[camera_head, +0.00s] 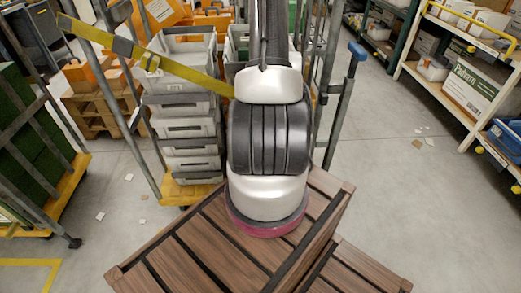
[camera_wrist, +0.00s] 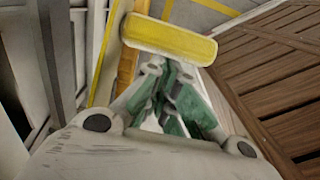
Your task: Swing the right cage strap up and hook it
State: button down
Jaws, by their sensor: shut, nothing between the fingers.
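A yellow strap (camera_head: 190,74) runs from the left post of a grey roll cage (camera_head: 113,100), slanting down to the right until my arm hides it. My gripper (camera_wrist: 168,72), with green finger pads, is shut and empty. In the head view my arm hides it. A blue-tipped grey bar (camera_head: 345,95) stands at the cage's right side.
Stacked grey totes (camera_head: 186,130) fill the cage. Brown wooden slats (camera_head: 190,250) lie in front, below my arm. A green-loaded cart (camera_head: 25,130) is at left. A shelf rack (camera_head: 460,80) is at right. The floor (camera_head: 390,170) before it is mostly clear.

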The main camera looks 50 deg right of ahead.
jog(key=s+d+r, duration=0.1)
jog(key=r, duration=0.1)
jog(key=s+d+r, duration=0.1)
jog(key=r, duration=0.2)
jog(key=s+d+r, duration=0.1)
jog(key=r, duration=0.2)
jog(key=shift+s+r, duration=0.25)
jog(key=shift+s, duration=0.1)
jog(key=shift+s+r, duration=0.35)
jog(key=shift+r, duration=0.25)
